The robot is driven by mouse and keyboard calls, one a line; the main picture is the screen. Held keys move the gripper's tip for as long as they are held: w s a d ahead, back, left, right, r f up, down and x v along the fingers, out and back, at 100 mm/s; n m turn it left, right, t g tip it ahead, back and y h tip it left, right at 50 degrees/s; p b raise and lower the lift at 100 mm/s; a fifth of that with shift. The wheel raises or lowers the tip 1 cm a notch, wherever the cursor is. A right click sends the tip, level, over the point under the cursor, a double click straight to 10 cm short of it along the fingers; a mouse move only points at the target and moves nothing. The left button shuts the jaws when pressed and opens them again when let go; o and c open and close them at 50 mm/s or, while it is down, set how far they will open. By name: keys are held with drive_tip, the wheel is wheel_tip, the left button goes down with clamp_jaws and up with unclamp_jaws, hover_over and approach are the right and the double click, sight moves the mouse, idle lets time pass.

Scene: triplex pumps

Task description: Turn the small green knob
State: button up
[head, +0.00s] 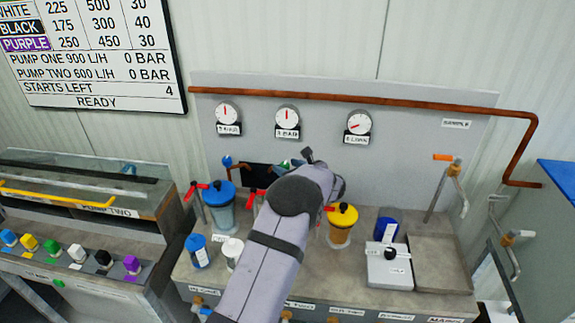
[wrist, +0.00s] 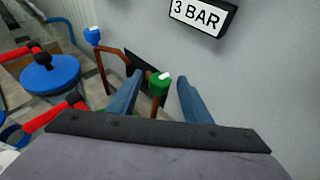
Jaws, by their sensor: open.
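A small green knob (wrist: 159,84) with a white mark sits on top of a thin copper pipe close to the grey back panel. In the wrist view, it shows between the two blue fingers of my gripper (wrist: 160,90), which is open. I cannot tell how far ahead of the fingertips it is, and no contact shows. In the head view, my arm mostly hides this spot, and only a bit of green (head: 284,165) shows by the gripper.
A small blue knob (wrist: 93,35) stands on a pipe to the left. A blue-lidded vessel (wrist: 50,75) with red handles is at the far left of the wrist view. A 3 BAR label (wrist: 203,13) is above.

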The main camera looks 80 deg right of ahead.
drive_tip(key=c, duration=1.1)
drive_tip(key=shift+o, duration=0.2)
